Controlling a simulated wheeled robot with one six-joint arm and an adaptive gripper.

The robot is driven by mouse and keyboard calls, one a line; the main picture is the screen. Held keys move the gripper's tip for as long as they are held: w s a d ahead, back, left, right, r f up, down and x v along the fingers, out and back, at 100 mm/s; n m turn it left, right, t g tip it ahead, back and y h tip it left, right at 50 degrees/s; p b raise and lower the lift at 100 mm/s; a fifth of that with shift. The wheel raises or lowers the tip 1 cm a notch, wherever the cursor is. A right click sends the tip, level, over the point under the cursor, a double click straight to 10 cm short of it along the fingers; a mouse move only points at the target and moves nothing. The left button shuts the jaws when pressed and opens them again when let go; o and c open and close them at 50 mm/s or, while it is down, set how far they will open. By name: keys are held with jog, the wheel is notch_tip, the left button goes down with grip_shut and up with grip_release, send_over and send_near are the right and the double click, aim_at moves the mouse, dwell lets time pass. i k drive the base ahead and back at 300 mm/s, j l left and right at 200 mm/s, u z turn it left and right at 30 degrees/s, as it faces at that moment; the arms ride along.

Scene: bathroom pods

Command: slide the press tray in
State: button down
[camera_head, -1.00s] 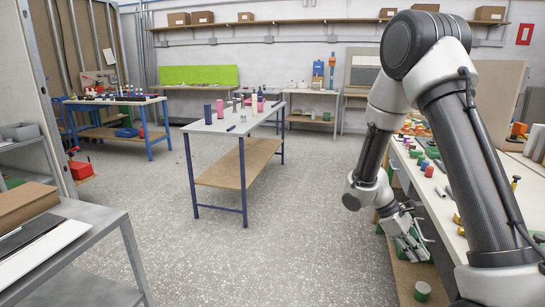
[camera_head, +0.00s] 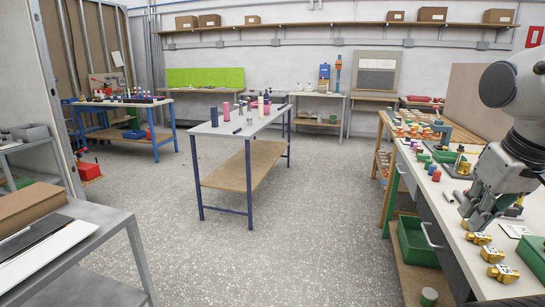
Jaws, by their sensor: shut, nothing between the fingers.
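My gripper (camera_head: 472,226) is at the right, over the near part of the right workbench, with its fingers pointing down. The fingers are together and nothing shows between them. I cannot tell for sure which thing is the press tray. A green tray-like piece (camera_head: 446,157) lies on the workbench top (camera_head: 422,183), beyond my gripper and apart from it. A pale handle (camera_head: 429,236) shows on the bench's dark front, left of and a little below my gripper. My arm hides part of the bench top.
A green bin (camera_head: 414,243) sits under the bench. A blue-legged table (camera_head: 222,127) stands mid-room. The speckled floor (camera_head: 310,235) between is clear.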

aim_at(435, 146)
jog(key=i+j+u, duration=0.1)
jog(key=i+j, duration=0.15)
jog(key=i+j+u, duration=0.1)
jog(key=i, duration=0.3)
jog(key=i+j+z, duration=0.15)
jog(key=i, duration=0.4)
jog(key=i+j+z, duration=0.1)
jog(key=i, duration=0.45)
jog(key=i+j+z, duration=0.15)
jog(key=i, duration=0.4)
jog(key=i+j+z, duration=0.1)
jog(key=i+z, duration=0.35)
jog(key=i+j+z, duration=0.55)
jog(key=i+z, duration=0.35)
jog(key=i+j+z, duration=0.2)
jog(key=z, duration=0.25)
jog(key=i+j+z, duration=0.35)
jog(key=z, duration=0.15)
jog(key=i+j+z, duration=0.3)
jog(key=j+z, duration=0.15)
